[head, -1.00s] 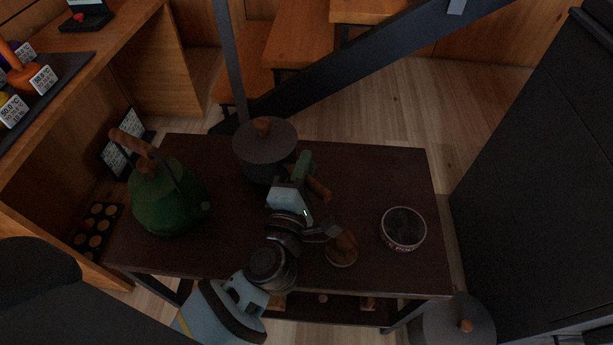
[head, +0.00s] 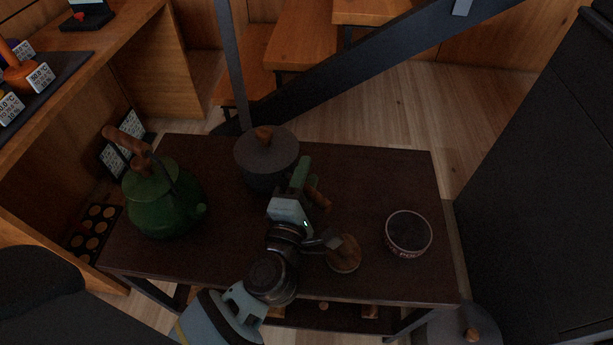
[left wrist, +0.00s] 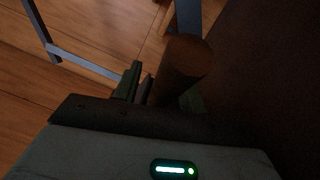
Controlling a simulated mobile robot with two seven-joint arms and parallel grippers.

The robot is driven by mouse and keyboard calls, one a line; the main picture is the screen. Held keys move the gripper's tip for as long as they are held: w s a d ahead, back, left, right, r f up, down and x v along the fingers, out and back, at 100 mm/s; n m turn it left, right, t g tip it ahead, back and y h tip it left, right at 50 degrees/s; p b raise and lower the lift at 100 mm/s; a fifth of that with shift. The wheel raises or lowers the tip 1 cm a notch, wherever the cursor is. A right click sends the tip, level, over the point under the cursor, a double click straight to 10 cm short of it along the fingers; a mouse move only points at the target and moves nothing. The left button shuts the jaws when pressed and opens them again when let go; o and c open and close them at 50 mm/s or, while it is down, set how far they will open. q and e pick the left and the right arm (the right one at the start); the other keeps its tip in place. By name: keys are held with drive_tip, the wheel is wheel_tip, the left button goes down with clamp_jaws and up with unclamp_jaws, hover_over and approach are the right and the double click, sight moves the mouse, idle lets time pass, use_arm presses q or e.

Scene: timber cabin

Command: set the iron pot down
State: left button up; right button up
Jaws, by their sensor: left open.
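The iron pot (head: 267,177), dark grey with a lid and a wooden knob, stands upright at the back middle of the dark table. Its wooden handle (head: 318,196) points toward the front right. My left gripper (head: 307,184) is at this handle with its green fingers open. In the left wrist view the handle (left wrist: 183,68) stands between the fingers, which show on both sides of it; whether they touch it I cannot tell. The pot's underside is out of sight. My right gripper is not in view.
On the dark table (head: 365,178), a green kettle (head: 163,205) stands left, a round wooden-topped thing (head: 343,254) lies just in front of my gripper, and a bowl (head: 408,234) stands right. Another lidded pot (head: 455,328) is at the lower right. The table's back right is clear.

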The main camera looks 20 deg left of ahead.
use_arm(q)
drive_tip(key=shift+r, duration=0.1)
drive_tip(key=s, duration=0.8)
drive_tip(key=s+d+f, duration=0.1)
drive_tip(key=s, duration=0.3)
drive_tip(key=shift+p, duration=0.3)
